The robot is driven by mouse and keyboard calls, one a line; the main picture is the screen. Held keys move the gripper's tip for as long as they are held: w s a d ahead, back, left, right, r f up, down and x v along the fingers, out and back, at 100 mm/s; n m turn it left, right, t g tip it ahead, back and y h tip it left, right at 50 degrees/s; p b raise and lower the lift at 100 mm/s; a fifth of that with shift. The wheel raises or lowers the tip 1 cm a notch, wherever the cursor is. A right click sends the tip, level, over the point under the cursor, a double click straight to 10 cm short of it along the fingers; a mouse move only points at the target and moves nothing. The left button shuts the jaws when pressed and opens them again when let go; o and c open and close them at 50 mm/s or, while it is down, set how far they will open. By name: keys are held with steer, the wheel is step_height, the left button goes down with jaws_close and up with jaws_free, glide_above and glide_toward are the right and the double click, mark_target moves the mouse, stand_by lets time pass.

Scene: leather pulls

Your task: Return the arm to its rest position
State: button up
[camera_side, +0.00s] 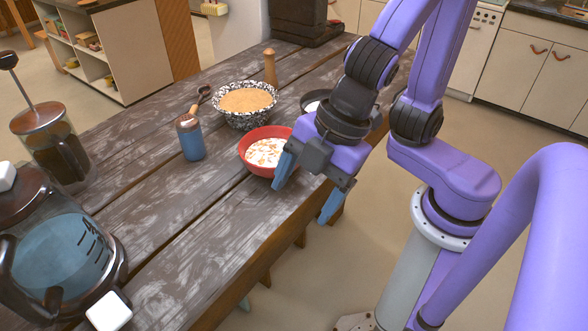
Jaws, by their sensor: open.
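My gripper (308,188) has two blue fingers spread apart, with nothing between them. It hangs over the table's right edge, just right of a red bowl (256,171), and its left finger overlaps the bowl's rim in the picture. I cannot tell whether the finger touches the bowl. My purple arm comes in from the right and bends down to the gripper. The red bowl holds something white with brownish pieces. Part of its right side is hidden behind the gripper.
The wooden table (190,260) also holds a speckled bowl (240,118) of tan contents, a blue shaker (190,140), a wooden mill (270,68), a dark pan (318,100) partly behind my arm, a French press (52,150) and a glass kettle (60,250). Front-middle boards are clear.

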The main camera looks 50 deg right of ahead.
steer(key=s+d+f+m+g+h, duration=0.2)
steer(key=d+m, duration=0.3)
steer(key=d, duration=1.1)
steer(key=shift+s+f+m+h, duration=0.35)
steer(key=shift+s+h, duration=0.15)
steer(key=shift+s, duration=0.2)
steer(key=shift+d, duration=0.1)
